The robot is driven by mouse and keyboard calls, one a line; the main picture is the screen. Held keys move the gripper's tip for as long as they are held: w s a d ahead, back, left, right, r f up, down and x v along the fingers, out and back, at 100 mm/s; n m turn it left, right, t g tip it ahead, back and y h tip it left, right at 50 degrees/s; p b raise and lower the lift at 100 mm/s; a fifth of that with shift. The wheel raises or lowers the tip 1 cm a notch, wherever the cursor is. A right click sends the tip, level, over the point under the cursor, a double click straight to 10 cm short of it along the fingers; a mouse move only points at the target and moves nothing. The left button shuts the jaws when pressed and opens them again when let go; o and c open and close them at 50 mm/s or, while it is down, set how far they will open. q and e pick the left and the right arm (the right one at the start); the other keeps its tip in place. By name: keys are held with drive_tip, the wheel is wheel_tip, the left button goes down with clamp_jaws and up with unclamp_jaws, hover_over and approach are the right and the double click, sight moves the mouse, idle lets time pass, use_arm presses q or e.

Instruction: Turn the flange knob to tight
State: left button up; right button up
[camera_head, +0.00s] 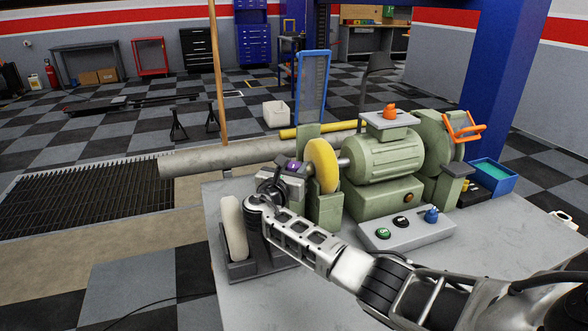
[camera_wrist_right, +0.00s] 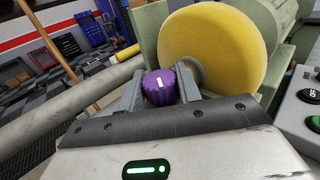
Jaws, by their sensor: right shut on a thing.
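The purple flange knob (camera_wrist_right: 157,92) sits between the two fingers of my right gripper (camera_wrist_right: 160,80), in front of the yellow wheel (camera_wrist_right: 210,45). A short white mark shows on the knob's face, near upright in the right wrist view. In the head view, the knob (camera_head: 292,166) shows as a small purple patch beside the yellow wheel (camera_head: 322,165) of the green grinder (camera_head: 383,155). My right gripper (camera_head: 278,180) reaches it from the front and is shut on it. No tight or loose marking is readable. My left gripper is not in view.
A control box (camera_head: 407,232) with green, black and blue controls stands in front of the grinder on the grey bench (camera_head: 270,295). A pale wheel in a dark stand (camera_head: 236,228) is close left of my right wrist. A long grey pipe (camera_head: 220,158) lies behind.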

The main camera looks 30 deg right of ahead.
sight(294, 165)
idle(0.3)
drive_tip(key=o, duration=0.9)
drive_tip(key=shift+o, duration=0.2)
drive_tip(key=shift+r, duration=0.1)
drive_tip(key=shift+r, duration=0.3)
wheel_tip(294, 165, up, 3)
drive_tip(key=shift+a+f+p, duration=0.1)
drive_tip(key=shift+p, duration=0.25)
drive_tip(key=s+a+r, duration=0.7)
drive_tip(key=s+r, duration=0.2)
drive_tip(key=s, duration=0.3)
drive_tip(key=shift+r, duration=0.2)
drive_tip(key=shift+a, duration=0.1)
